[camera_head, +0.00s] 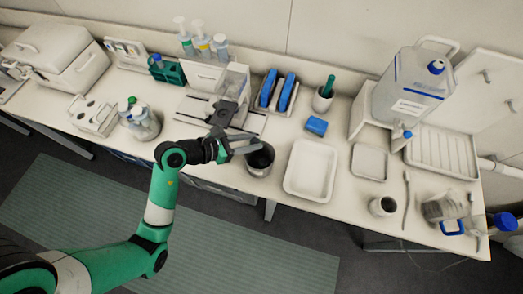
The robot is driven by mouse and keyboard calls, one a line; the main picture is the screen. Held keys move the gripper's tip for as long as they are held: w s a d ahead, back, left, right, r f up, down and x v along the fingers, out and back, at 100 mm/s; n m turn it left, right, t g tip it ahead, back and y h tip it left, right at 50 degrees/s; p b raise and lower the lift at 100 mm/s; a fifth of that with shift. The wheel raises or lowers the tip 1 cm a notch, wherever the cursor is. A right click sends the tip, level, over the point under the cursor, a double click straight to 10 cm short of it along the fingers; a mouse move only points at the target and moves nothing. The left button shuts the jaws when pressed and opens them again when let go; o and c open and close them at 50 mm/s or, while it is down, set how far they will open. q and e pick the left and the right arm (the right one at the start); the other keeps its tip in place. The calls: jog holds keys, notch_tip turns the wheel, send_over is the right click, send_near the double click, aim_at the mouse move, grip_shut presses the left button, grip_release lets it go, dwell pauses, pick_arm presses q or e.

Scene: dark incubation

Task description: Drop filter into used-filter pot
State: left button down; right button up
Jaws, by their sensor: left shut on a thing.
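My left gripper (240,147) reaches in from the left over the front of the bench. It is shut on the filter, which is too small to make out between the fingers. A dark-mouthed round pot (261,169), which looks like the used-filter pot, stands at the bench front just right of the gripper. The fingertips are at the pot's rear left rim in the picture; their height above it cannot be told. My right gripper is not in view.
A white tray (298,191) lies right of the pot. A grey device (229,108) stands behind the gripper, with blue racked items (276,92) to its right. Bottles in a holder (141,124) stand left. A large white canister (413,80) stands right.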

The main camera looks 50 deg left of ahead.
pick_arm(q)
notch_tip(320, 180, down, 5)
jog(key=b, duration=0.4)
jog(key=shift+r, duration=0.2)
jog(key=shift+c, duration=2.4)
grip_release()
jog(key=v, duration=1.1)
jog(key=shift+s+r, duration=0.15)
jog(key=shift+s, duration=0.1)
